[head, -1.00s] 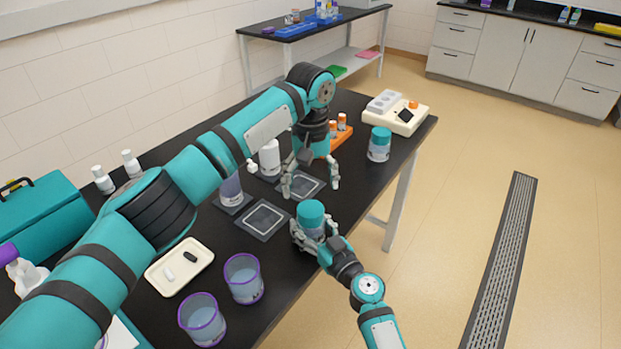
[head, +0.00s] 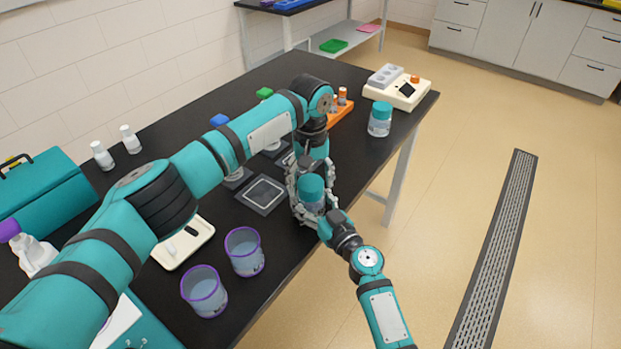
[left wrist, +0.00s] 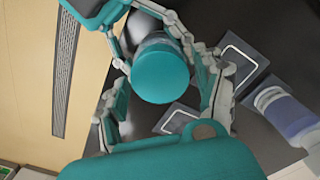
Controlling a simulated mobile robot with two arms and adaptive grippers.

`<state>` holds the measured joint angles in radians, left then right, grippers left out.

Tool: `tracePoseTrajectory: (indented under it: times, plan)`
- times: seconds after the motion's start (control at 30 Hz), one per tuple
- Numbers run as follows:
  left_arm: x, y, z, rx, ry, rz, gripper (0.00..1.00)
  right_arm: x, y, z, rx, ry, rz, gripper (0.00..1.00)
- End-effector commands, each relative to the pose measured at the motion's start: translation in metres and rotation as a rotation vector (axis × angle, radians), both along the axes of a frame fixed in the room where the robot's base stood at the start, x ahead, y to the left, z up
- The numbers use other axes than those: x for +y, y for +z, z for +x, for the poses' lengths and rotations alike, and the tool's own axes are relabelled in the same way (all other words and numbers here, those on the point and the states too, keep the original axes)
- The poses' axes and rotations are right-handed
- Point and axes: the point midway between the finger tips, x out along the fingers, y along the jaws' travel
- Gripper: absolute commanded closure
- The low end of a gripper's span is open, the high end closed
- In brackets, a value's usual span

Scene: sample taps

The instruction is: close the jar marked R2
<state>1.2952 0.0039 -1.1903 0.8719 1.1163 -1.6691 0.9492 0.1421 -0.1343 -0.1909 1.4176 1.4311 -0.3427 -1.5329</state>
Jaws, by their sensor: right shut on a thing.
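A clear jar (head: 312,207) with a teal lid (head: 311,187) stands upright at the table's front edge. My right gripper (head: 309,214) is shut around its body. My left gripper (head: 306,172) is just above and behind the lid. In the left wrist view the round lid (left wrist: 160,74) lies between the spread fingers of my left gripper (left wrist: 166,100), with gaps at its sides. A second teal-lidded jar (head: 380,119) stands farther back near the right edge. I cannot read a label on either jar.
Square pads (head: 262,194) lie left of the held jar; a bottle (left wrist: 285,113) stands close by. Two purple-rimmed beakers (head: 244,251) and a cream tray (head: 183,243) are nearer. An orange rack (head: 341,115) and a cream device (head: 401,91) are behind.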

Motion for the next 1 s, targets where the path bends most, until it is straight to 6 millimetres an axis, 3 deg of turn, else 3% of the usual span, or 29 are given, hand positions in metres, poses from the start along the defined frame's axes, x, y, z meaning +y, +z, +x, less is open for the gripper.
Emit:
tracePoseTrajectory:
  times: [0.03, 0.33, 0.53, 1.0]
  plan:
    - [0.0000, 0.0001, 0.0000, 0.000, 0.000, 0.000, 0.40, 0.0001, 0.0000, -0.0001, 0.000, 0.000, 0.000, 1.00]
    - [0.0000, 0.0002, 0.0000, 0.000, 0.000, 0.000, 0.79, 0.0000, -0.0001, 0.0000, 0.000, 0.000, 0.000, 1.00]
    - [-0.0001, -0.0003, -0.0002, 0.000, -0.090, 0.000, 0.81, -0.0001, -0.0001, -0.0001, 0.000, 0.000, 0.000, 1.00]
    - [0.0003, -0.0010, 0.0000, 0.001, -1.108, -0.002, 0.81, -0.0002, -0.0001, 0.0000, 0.000, 0.000, 0.000, 1.00]
